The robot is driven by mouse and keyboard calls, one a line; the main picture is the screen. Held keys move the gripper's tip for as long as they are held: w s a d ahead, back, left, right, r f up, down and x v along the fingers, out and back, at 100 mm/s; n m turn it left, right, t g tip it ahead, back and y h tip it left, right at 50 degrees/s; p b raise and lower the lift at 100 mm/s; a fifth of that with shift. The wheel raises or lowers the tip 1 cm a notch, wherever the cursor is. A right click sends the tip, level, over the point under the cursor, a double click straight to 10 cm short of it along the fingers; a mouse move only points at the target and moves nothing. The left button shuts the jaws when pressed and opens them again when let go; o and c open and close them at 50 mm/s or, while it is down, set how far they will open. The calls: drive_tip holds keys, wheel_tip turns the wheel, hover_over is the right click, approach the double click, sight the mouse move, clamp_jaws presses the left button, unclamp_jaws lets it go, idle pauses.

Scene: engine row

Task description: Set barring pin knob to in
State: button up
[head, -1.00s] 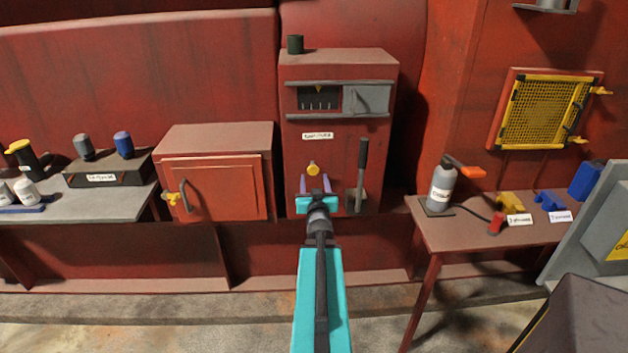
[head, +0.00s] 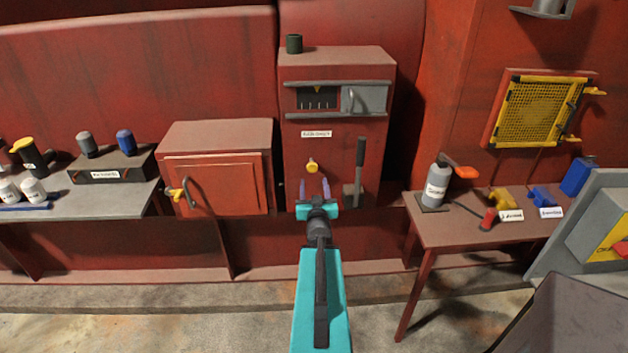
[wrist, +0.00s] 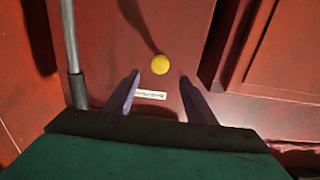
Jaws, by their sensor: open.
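The yellow barring pin knob (head: 312,166) is on the front of the tall red cabinet (head: 345,160), below a small white label. It also shows in the wrist view as a round yellow disc (wrist: 159,64). My gripper (head: 315,188) is open in front of the cabinet, just below the knob in the head view. In the wrist view my gripper's two purple fingers (wrist: 155,88) stand apart, with the knob beyond their tips and between them. Nothing is between the fingers. I cannot tell the knob's setting.
A grey-handled lever (head: 359,170) stands on the cabinet right of the knob. A red box with a door (head: 215,185) is at left. A table (head: 470,228) at right holds a grey bottle (head: 437,186) and several small items.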

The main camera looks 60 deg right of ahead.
drive_tip(key=p+v, duration=0.2)
drive_tip(key=p, duration=0.2)
drive_tip(key=shift+r, duration=0.1)
drive_tip(key=shift+a, duration=0.1)
idle(0.3)
idle(0.5)
